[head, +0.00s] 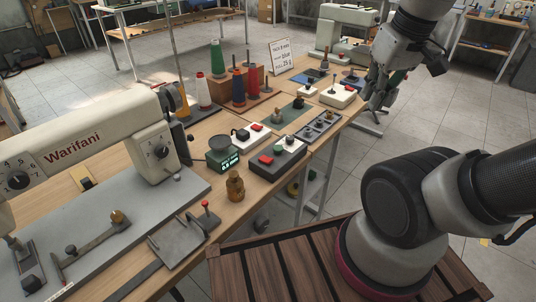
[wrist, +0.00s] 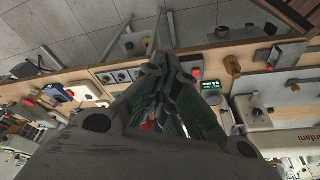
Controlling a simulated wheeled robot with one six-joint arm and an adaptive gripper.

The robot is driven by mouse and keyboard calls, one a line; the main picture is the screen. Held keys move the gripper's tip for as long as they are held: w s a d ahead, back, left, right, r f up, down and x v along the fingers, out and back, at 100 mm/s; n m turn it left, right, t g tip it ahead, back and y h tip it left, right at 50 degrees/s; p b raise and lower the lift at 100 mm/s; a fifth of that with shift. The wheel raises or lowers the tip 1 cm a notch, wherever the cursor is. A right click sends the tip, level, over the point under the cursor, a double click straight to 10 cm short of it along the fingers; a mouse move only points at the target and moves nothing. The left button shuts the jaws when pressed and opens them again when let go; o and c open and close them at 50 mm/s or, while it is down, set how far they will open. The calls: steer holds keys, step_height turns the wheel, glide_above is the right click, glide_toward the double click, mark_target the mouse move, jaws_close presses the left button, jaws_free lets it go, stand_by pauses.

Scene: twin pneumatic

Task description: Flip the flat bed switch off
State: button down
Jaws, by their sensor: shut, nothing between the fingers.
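My gripper (head: 377,92) is at the upper right of the head view, high above the far right end of the bench. It is shut and empty; in the wrist view its two fingers (wrist: 167,62) meet. The Warifani flat bed sewing machine (head: 80,150) stands at the left of the head view. I cannot tell for sure which switch is the flat bed's. My gripper touches neither box.
Nearby are a scale with a green display (head: 224,158), a brass weight (head: 235,186), thread spools (head: 217,60), a dark panel with knobs (head: 318,128), a white box with a red button (head: 338,95) and a sign (head: 282,52). Open floor lies right of the bench.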

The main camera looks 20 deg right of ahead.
steer(key=w+a+f+n+g, duration=0.2)
steer(key=w+a+f+g, duration=0.15)
steer(key=w+a, duration=0.35)
steer(key=m+g+h, duration=0.2)
steer(key=m+g, duration=0.1)
steer(key=m, duration=0.4)
glide_above(272, 159)
steer(key=w+a, duration=0.3)
step_height(272, 159, down, 9)
steer(key=shift+w+a+r+m, duration=0.1)
steer(key=shift+w+r+m, duration=0.2)
steer(key=shift+m, duration=0.9)
steer(key=shift+w+a+r+m, duration=0.1)
steer(key=shift+w+r+m, duration=0.25)
steer(key=shift+m, duration=0.85)
steer(key=shift+w+r+m, duration=0.25)
steer(key=shift+r+m, duration=0.05)
steer(key=shift+m, duration=0.9)
steer(key=shift+f, duration=0.1)
steer(key=x, duration=1.4)
steer(key=shift+d, duration=0.25)
